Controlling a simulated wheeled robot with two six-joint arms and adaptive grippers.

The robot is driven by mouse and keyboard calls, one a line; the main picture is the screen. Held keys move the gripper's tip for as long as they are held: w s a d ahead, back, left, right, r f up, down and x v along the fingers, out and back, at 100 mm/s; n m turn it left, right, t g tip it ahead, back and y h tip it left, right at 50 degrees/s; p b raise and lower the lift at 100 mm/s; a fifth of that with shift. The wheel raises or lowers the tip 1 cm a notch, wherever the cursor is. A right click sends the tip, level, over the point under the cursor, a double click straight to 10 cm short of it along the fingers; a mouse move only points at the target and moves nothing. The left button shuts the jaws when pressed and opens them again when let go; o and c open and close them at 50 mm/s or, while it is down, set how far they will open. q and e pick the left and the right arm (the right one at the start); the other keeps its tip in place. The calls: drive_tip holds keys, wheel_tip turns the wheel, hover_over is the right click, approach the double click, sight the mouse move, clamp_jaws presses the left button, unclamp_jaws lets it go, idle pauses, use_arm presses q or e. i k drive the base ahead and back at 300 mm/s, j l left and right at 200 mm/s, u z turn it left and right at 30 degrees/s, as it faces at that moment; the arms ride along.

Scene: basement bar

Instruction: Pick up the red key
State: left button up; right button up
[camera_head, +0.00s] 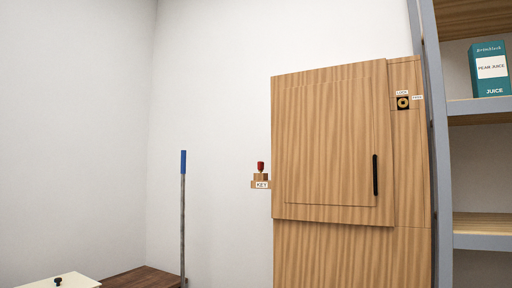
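The red key (261,166) shows as a small red piece standing upright at a small wooden holder (261,177) on the white wall. A label reading "KEY" is on the holder's front. Only the red upper part of the key shows; its lower part is hidden by the holder. The holder is just left of a wooden cabinet (325,145). A round lock (402,103) with small labels beside it is at the cabinet's upper right. Neither of my grippers is in view.
The cabinet door has a black vertical handle (375,175) and looks shut. Shelves (480,242) stand at the right, with a teal juice carton (490,88). A blue-topped pole (183,215) stands left of the holder. A dark wooden surface (145,278) and a white top with a black knob (58,281) are low left.

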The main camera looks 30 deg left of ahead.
sight(260, 164)
drive_tip(key=i+j+u, duration=0.15)
drive_tip(key=u, duration=0.3)
drive_tip(key=i+u, duration=0.2)
drive_tip(key=u, duration=0.25)
drive_tip(key=i+u, duration=0.2)
drive_tip(key=u, duration=0.25)
